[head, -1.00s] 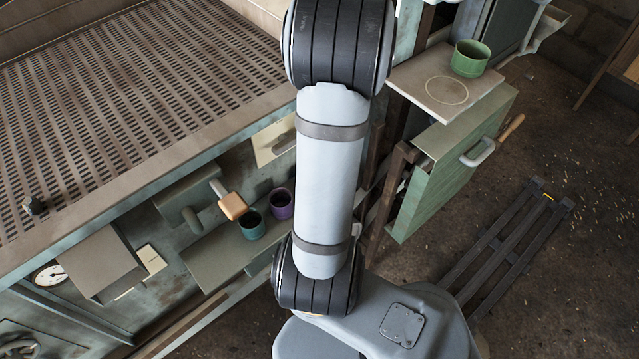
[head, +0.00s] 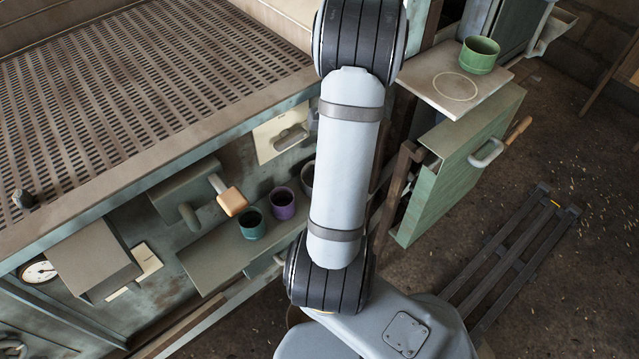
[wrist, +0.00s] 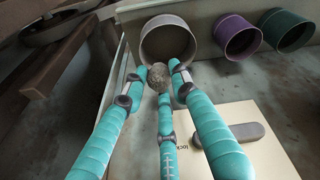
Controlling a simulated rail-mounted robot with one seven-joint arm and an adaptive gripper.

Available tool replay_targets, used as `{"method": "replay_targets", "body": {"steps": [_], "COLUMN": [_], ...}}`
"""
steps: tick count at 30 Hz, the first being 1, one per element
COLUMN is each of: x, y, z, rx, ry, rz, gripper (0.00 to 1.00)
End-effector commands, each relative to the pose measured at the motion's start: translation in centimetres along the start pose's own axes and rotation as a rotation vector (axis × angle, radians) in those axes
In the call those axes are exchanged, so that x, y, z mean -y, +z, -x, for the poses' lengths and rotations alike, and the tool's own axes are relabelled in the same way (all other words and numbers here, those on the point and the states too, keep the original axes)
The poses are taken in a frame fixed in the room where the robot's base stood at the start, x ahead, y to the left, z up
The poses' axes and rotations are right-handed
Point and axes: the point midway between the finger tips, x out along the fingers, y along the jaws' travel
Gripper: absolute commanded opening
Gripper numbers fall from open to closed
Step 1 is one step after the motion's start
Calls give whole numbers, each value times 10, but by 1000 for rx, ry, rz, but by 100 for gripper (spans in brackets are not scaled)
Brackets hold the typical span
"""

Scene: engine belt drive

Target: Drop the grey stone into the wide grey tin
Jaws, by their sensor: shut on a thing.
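The grey stone (wrist: 159,77) is a small rough lump held between the teal fingertips of my gripper (wrist: 160,82) in the wrist view. The gripper is shut on it. The wide grey tin (wrist: 168,38) stands just beyond, with its round mouth facing the wrist camera. The stone overlaps the tin's near rim in that view; I cannot tell its height above the rim. In the head view only the left edge of the grey tin (head: 307,178) shows beside my arm, which hides the rest. The gripper and stone are hidden there.
A purple tin (head: 282,203) and a teal tin (head: 252,224) stand in line with the grey one on the shelf (head: 205,262). A wooden-ended handle (head: 232,201) sticks out near the teal tin. A green tin (head: 478,56) stands on a board at right.

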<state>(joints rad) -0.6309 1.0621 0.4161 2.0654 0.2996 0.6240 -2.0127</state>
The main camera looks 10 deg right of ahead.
Motion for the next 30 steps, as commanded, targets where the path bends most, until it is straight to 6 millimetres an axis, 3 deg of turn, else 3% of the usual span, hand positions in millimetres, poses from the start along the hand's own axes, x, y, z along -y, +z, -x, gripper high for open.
{"method": "replay_targets", "body": {"steps": [6, 7, 18, 26, 30], "x": [0, 0, 0, 0, -1], "y": [0, 0, 0, 0, 0], "z": [0, 0, 0, 0, 10], "rx": [0, 0, 0, 0, -1], "ry": [1, 1, 0, 0, 3], "rz": [0, 0, 0, 0, 1], "gripper": [0, 28, 49, 49, 49]}}
